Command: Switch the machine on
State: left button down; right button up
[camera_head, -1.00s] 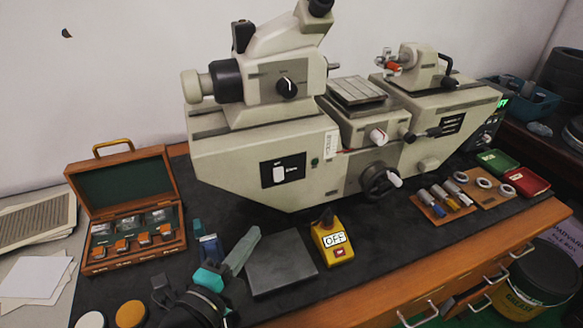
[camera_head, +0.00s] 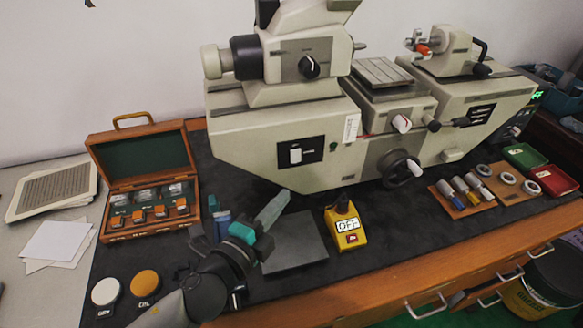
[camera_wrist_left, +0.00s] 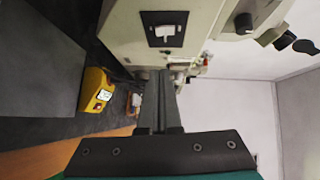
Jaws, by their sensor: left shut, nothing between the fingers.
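The machine (camera_head: 275,125) is a large cream measuring bench at the back of the table. On its front is a black panel with a white rocker switch (camera_head: 296,156). The panel and switch also show in the left wrist view (camera_wrist_left: 164,32). A yellow box (camera_head: 345,225) with an OFF label and a red button stands in front of the machine; it also shows at the left of the left wrist view (camera_wrist_left: 95,90). My left gripper (camera_head: 283,196) is shut and empty, in front of and below the switch panel, apart from it. My right gripper is not in view.
A grey plate (camera_head: 297,245) lies beside the yellow box. An open wooden case (camera_head: 150,215) stands at the left, with white and orange round pots (camera_head: 145,283) before it. Rings and pins on wooden boards (camera_head: 468,208) lie at the right, near red and green trays.

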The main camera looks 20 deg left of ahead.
pick_arm(q)
send_near(299, 160)
jog(key=w+d, duration=0.3)
jog(key=d, duration=0.1)
jog(key=shift+w+a+f, duration=0.15)
jog(key=shift+w+a, duration=0.5)
jog(key=shift+w, duration=0.05)
jog(key=shift+w+a+f, duration=0.2)
jog(key=shift+w+a, duration=0.4)
jog(key=shift+w, duration=0.15)
jog(key=shift+w+a+f+b, duration=0.2)
jog(key=shift+f+b, duration=0.1)
jog(key=shift+b, duration=0.6)
jog(key=shift+r, duration=0.25)
